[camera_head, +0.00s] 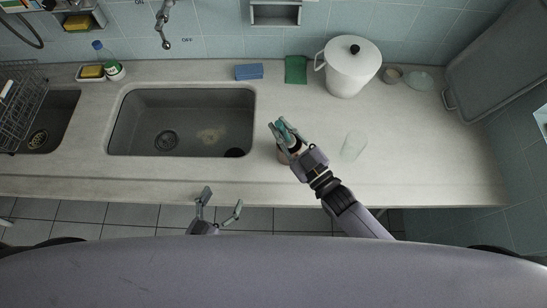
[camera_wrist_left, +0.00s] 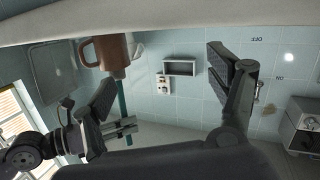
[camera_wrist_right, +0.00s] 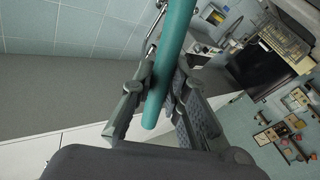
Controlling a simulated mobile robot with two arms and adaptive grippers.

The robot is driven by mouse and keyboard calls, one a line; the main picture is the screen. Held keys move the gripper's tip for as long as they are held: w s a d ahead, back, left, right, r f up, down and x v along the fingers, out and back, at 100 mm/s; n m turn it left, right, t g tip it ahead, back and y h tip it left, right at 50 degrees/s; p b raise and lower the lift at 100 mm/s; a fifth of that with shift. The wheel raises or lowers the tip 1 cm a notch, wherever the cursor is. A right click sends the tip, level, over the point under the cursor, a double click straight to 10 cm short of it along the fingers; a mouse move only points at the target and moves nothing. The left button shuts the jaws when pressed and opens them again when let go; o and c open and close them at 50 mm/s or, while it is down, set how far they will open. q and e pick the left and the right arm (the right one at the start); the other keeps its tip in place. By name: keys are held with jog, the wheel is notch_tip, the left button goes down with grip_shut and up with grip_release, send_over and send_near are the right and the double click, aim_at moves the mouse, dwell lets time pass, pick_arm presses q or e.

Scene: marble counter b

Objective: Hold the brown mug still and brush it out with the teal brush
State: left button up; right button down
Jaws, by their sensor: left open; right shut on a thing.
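The brown mug (camera_head: 282,156) stands upright on the counter near its front edge, partly hidden under my right gripper. The left wrist view, which is upside down, shows the mug (camera_wrist_left: 112,52) with its handle. My right gripper (camera_head: 287,138) is shut on the teal brush (camera_head: 284,127) above the mug. The brush handle (camera_wrist_right: 175,50) crosses between the fingers in the right wrist view. The brush's lower end is at the mug's mouth in the left wrist view; how deep it reaches is unclear. My left gripper (camera_head: 219,204) is open and empty, before the counter edge, left of the mug.
A clear glass (camera_head: 353,147) stands right of the mug. A white lidded pot (camera_head: 349,67), green cloth (camera_head: 295,69) and blue sponge (camera_head: 249,72) are at the back. The sink (camera_head: 182,122) lies left. The counter between sink and mug is clear.

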pick_arm(q)
jog(key=w+d, duration=0.1)
jog(key=d, duration=0.1)
jog(key=w+d+r+m+g+h, duration=0.1)
jog(key=w+d, duration=0.1)
jog(key=d, duration=0.1)
jog(key=w+d+r+g, duration=0.1)
jog(key=w+d, duration=0.1)
jog(key=d, duration=0.1)
jog(key=shift+r+m+h, duration=0.2)
jog(key=shift+m+h, duration=0.1)
jog(key=shift+m, duration=0.1)
jog(key=w+d+r+m+g, duration=0.2)
jog(key=w+d+r, duration=0.2)
jog(key=w+d, duration=0.15)
send_over(292, 149)
notch_tip(292, 149, down, 4)
jog(key=shift+r, duration=0.2)
jog(key=c, duration=1.4)
jog(key=shift+c, duration=0.2)
